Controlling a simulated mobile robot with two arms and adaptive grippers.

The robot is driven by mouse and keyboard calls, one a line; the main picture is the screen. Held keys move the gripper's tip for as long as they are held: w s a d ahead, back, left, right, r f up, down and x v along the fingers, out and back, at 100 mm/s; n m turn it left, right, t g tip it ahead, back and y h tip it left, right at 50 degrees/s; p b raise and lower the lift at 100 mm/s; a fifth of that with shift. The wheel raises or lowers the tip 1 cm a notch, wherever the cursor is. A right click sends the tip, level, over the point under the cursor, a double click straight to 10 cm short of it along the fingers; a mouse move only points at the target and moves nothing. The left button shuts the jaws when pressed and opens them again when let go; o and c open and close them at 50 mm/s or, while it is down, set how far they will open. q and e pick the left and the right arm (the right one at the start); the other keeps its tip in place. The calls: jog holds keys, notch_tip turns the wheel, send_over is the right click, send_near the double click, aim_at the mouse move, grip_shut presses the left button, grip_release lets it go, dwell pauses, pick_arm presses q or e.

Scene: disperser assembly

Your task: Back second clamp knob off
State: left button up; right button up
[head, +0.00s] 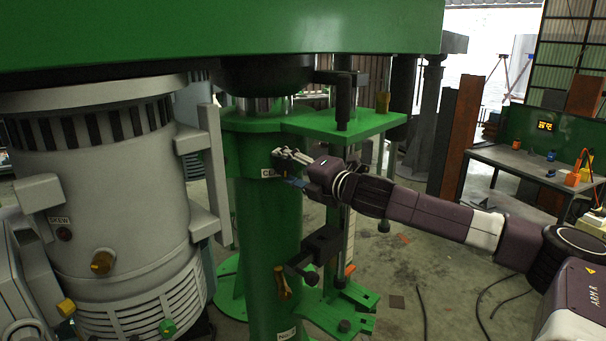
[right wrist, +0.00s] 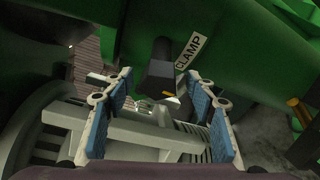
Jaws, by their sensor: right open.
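In the right wrist view a dark tapered clamp knob (right wrist: 158,72) stands out from the green column (right wrist: 225,50), beside a white CLAMP label (right wrist: 190,50). My right gripper (right wrist: 158,88) is open, with one blue-padded finger on each side of the knob's end in the picture. I cannot tell whether the fingers reach around it, and no touch shows. In the head view my right gripper (head: 291,160) is at the upper part of the green column (head: 268,225), next to the label, and mostly covers the knob. My left gripper is not in view.
A grey motor housing (head: 110,190) stands close on the left. A brass handle (head: 283,284) and a dark bracket (head: 320,245) stick out lower on the column. A green plate (head: 345,124) juts out above my gripper. A workbench (head: 525,170) is far right.

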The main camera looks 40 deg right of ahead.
jog(key=s+r, duration=0.1)
jog(key=s, duration=0.9)
jog(key=shift+s+d, duration=0.25)
jog(key=shift+s, duration=0.1)
